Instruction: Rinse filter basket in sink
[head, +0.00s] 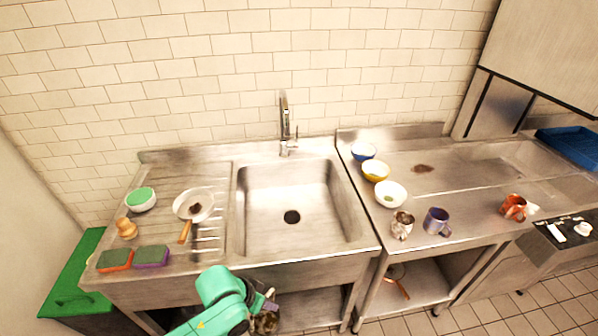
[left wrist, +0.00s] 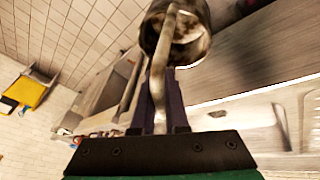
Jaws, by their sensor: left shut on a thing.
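The filter basket (left wrist: 198,28) is a round, worn metal cup with a long curved handle. In the left wrist view the handle runs down between the dark fingers of my left gripper (left wrist: 163,85), which is shut on it. In the head view my left gripper (head: 268,300) is low, in front of the counter's front edge, and the basket (head: 265,322) shows only partly at the bottom. The sink (head: 290,195) is a square steel basin with a dark drain, behind and above the gripper. The faucet (head: 286,125) stands at its back. My right gripper is out of view.
On the left drainboard are a white pan (head: 184,205), a green-topped bowl (head: 141,198), a wooden knob-like thing (head: 126,228) and two sponges (head: 150,257). On the right counter stand several bowls (head: 390,195), a metal cup (head: 402,225), a purple mug (head: 436,220) and a copper mug (head: 513,207). The basin looks empty.

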